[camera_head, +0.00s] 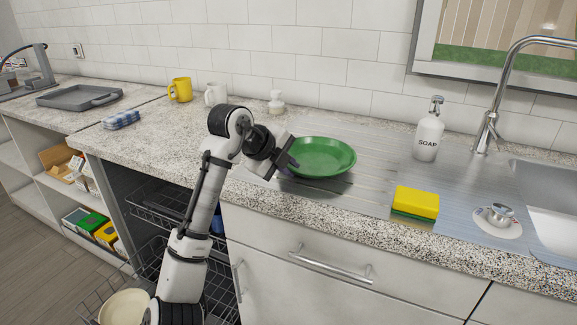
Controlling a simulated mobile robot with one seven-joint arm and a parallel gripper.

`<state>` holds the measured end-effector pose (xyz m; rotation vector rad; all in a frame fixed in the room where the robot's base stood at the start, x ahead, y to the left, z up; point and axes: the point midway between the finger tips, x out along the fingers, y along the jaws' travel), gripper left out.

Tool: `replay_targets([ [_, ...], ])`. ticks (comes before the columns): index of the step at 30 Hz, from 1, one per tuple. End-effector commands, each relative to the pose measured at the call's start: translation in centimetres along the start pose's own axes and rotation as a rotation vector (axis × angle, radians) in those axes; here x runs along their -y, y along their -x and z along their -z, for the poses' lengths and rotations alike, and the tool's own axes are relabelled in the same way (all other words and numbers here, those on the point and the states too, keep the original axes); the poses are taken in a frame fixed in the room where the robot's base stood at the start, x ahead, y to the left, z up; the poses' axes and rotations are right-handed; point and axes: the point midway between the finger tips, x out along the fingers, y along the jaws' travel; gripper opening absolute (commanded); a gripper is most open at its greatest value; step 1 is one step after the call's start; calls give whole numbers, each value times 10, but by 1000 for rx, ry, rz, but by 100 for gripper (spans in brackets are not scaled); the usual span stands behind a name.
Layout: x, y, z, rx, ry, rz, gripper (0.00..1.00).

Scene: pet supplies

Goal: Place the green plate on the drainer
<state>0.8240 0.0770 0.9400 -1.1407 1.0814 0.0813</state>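The green plate (322,157) is nearly level, with a dark shadow below it, and seems to be held a little above the surface. My gripper (289,160) is at the plate's left rim and appears shut on it; the fingertips are partly hidden by the wrist and plate. The drainer (378,165) is the ribbed metal surface to the left of the sink. The plate is over its left part. Whether any of the plate's underside touches the drainer cannot be seen.
A yellow and green sponge (416,203) lies at the drainer's front right. A soap bottle (429,137) stands behind it, beside the faucet (492,120). A small white bottle (276,104) and two mugs stand by the wall. An open dishwasher rack (160,212) is below my arm.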

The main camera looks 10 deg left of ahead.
Motion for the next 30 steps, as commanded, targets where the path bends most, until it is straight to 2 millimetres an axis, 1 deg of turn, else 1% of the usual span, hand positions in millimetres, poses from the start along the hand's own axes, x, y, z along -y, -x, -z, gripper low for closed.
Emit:
replay_targets([
  [2,0,2,0,0,0,0,12],
  [5,0,12,0,1,-1,1,12],
  [8,0,29,0,3,0,2,12],
  [15,0,81,0,2,-1,2,12],
  [19,0,103,0,2,-1,2,12],
  [21,0,111,0,1,-1,1,12],
  [24,0,118,0,1,0,1,12],
  [30,0,121,0,0,0,0,12],
])
